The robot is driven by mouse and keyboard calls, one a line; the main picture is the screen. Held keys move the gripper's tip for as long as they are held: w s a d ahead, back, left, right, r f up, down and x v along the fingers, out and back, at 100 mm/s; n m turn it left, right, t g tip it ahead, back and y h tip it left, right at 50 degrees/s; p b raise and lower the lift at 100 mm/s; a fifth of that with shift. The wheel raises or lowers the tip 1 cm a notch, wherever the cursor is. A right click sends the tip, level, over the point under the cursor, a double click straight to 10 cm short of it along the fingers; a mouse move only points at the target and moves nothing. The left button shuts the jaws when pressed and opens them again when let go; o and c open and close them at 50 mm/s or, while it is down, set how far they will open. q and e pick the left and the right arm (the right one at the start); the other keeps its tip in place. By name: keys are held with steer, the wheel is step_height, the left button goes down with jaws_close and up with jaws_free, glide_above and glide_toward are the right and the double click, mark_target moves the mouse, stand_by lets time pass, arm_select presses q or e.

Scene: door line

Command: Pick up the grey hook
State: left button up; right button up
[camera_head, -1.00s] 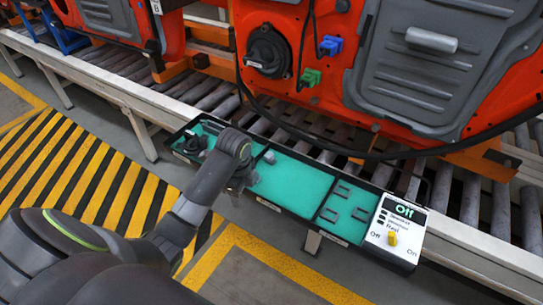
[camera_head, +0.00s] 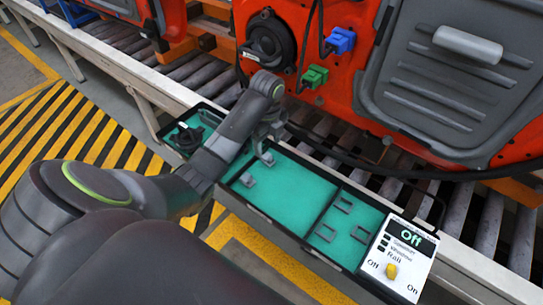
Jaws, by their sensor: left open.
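A shallow dark-rimmed tray (camera_head: 263,213) with a teal lining holds small grey parts. In its middle compartment one small grey hook-like piece (camera_head: 247,180) lies towards the front left. Another small grey piece (camera_head: 268,159) is near the back, right by the gripper. I cannot tell for sure which is the grey hook. My left gripper (camera_head: 265,142) is open over the back of the middle compartment, close to that rear piece; whether they touch is unclear. Its fingers are small and partly hidden by the wrist. My right gripper is not in view.
A control panel (camera_head: 399,258) reading "Off" with a yellow knob is at the right end. An orange car door (camera_head: 375,70) stands behind, over the rollers (camera_head: 360,177).

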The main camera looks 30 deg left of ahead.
mark_target(267, 155)
arm_select(q)
steer(key=shift+s+f, duration=0.3)
steer(key=shift+f, duration=0.55)
steer(key=f, duration=0.3)
steer(key=shift+w+f, duration=0.2)
steer(key=shift+f, duration=0.45)
jaws_close()
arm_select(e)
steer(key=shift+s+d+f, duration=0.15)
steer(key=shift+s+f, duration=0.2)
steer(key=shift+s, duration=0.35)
